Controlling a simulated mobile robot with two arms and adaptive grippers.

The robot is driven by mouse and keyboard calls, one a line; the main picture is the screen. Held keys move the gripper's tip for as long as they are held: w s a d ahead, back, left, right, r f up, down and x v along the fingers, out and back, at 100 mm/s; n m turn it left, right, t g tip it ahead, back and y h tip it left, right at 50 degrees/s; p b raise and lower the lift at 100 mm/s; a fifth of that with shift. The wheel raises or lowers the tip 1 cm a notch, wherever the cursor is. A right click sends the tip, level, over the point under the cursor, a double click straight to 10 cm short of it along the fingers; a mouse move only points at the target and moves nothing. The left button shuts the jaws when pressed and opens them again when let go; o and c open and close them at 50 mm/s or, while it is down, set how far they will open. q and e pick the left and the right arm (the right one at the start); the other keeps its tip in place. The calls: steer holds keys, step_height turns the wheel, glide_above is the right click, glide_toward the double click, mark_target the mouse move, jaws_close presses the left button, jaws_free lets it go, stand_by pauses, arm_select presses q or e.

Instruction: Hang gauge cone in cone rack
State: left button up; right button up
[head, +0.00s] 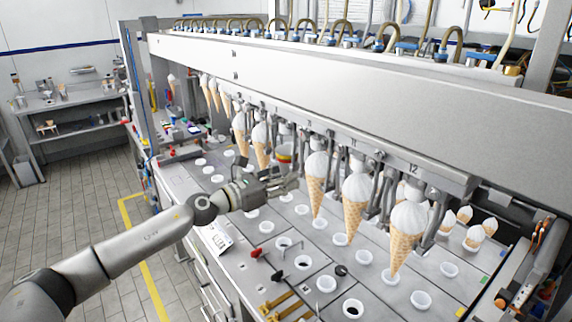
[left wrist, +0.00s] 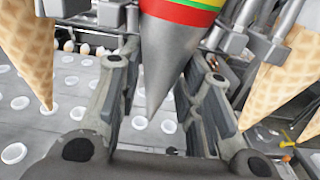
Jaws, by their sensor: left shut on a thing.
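The gauge cone (left wrist: 172,62) is a grey metal cone with red, yellow and green bands, point down, between my left gripper's fingers in the left wrist view. In the head view its banded top (head: 284,154) shows just above my left gripper (head: 284,180), which hides its lower part. My left gripper is shut on the gauge cone, among the hanging cones. The cone rack (head: 395,158) is the row of numbered metal holders under the long beam. Whether the gauge cone's top touches a holder I cannot tell. My right gripper is not in view.
Waffle cones with white tops (head: 356,205) hang in the rack on both sides of the gauge cone. Below is a grey table (head: 300,262) with several white cups (head: 326,284). Small red and brass fittings stand at its front edge. A shelf bench (head: 75,125) stands far left.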

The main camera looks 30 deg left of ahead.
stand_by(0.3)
arm_select(q)
steer(key=b+v, duration=0.6)
steer(key=v, duration=0.2)
steer(key=shift+s+b, duration=0.3)
stand_by(1.2)
steer(key=shift+a, duration=0.1)
